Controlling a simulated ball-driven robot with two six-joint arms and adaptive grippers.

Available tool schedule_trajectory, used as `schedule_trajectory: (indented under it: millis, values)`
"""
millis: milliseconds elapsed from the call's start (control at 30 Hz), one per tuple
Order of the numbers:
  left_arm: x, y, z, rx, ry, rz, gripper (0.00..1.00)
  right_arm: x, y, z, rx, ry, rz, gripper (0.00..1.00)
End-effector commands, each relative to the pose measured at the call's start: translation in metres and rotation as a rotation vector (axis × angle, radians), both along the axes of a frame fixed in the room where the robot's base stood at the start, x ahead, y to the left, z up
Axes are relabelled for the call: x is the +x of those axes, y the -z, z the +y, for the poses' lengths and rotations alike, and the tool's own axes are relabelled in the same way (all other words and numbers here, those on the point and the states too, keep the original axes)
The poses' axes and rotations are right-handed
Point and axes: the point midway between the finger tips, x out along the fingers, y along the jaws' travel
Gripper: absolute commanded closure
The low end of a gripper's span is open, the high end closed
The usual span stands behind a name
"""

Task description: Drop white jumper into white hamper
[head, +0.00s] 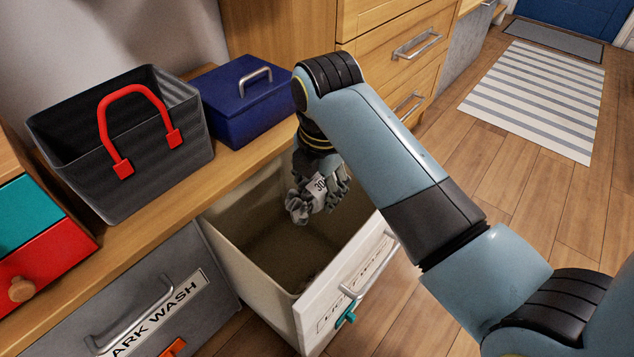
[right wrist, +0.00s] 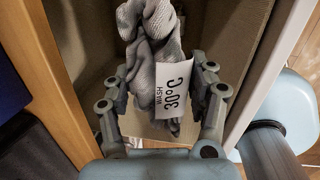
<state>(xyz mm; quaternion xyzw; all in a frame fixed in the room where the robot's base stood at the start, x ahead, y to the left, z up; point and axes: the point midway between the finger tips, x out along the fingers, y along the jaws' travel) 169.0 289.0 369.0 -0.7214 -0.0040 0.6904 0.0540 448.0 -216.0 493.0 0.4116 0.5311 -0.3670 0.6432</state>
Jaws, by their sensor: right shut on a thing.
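The jumper (head: 300,207) shows as a crumpled grey-white knit with a white tag. In the right wrist view the jumper (right wrist: 150,50) hangs between the fingers, its tag (right wrist: 173,95) reading "WASH 30°C". My right gripper (head: 322,172) is shut on it, pointing down over the open hamper; the fingers also show in the right wrist view (right wrist: 160,80). The white hamper (head: 345,292) is a pulled-out bin with a pale interior, a white front and a partly hidden label. The jumper hangs at its mouth, within its walls in the picture. My left gripper is out of view.
A dark basket (head: 150,180) with a red handle and a blue lidded box (head: 235,125) stand on the wooden bench. A grey dark-wash bin (head: 140,290) is left of the hamper. Wooden drawers (head: 385,35) rise behind. Floor and a striped rug (head: 540,95) lie clear at right.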

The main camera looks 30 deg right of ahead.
Motion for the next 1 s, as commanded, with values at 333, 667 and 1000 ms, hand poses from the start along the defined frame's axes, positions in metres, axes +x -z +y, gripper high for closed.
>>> schedule_trajectory:
  millis: [333,667,1000]
  values:
    - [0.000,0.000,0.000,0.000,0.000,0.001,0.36,0.000,0.000,0.000,0.000,0.000,0.000,0.15]
    - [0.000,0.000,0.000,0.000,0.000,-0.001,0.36,-0.003,-0.020,0.001,0.000,0.001,-0.003,0.15]
    - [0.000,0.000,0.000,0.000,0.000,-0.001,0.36,-0.011,-0.070,0.003,0.000,0.000,-0.002,0.15]
